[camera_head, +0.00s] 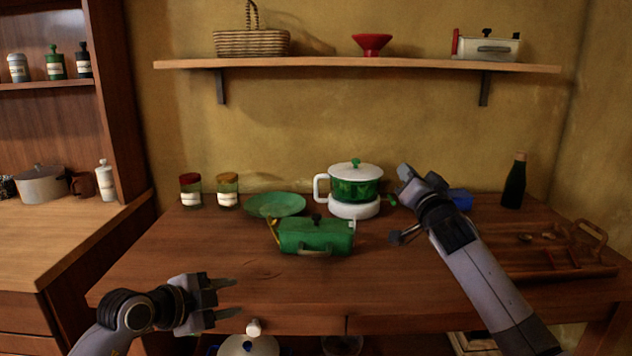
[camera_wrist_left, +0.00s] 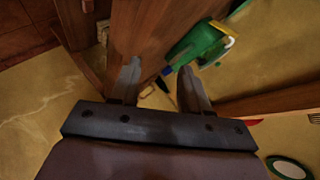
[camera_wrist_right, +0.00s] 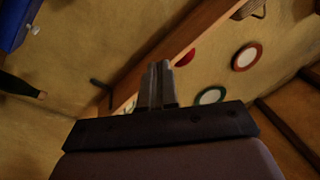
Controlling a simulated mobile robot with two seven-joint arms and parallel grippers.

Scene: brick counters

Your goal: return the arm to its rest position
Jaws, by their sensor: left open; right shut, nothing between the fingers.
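My left gripper (camera_head: 222,301) is open and empty, low in front of the table's left front edge. Its two spread fingers also show in the left wrist view (camera_wrist_left: 158,88), with nothing between them. My right gripper (camera_head: 402,184) is raised above the right part of the table, beside the white and green pot. In the right wrist view its fingers (camera_wrist_right: 161,82) are together and hold nothing. Both arms are in view in the head view. The right forearm crosses in front of the table's right side.
The wooden table (camera_head: 190,262) holds a green toolbox-like case (camera_head: 316,238), a green plate (camera_head: 276,204), two jars, a white and green pot (camera_head: 356,188), a dark bottle (camera_head: 514,182) and a wooden tray (camera_head: 560,272). A wall shelf (camera_head: 360,66) is above. The table's front left is clear.

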